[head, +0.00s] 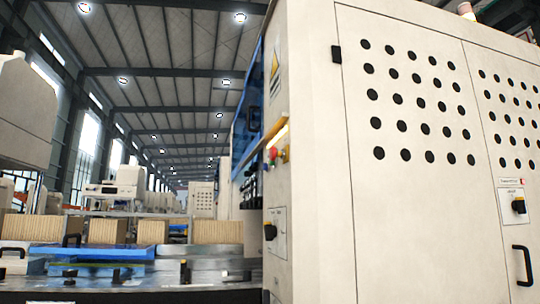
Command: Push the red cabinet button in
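A small red button (273,153) sits on the narrow side face of the large cream cabinet (320,200), just right of the picture's middle. It is seen at a steep angle, with a small yellow part beside it and a green one close by. How far it stands out cannot be told. Neither of my grippers is in the head view.
The cabinet's perforated doors fill the right side, with a black handle (523,265) and a black rotary switch (519,206). Low machinery with blue plates (95,252) and brown corrugated stacks (108,230) stands at left.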

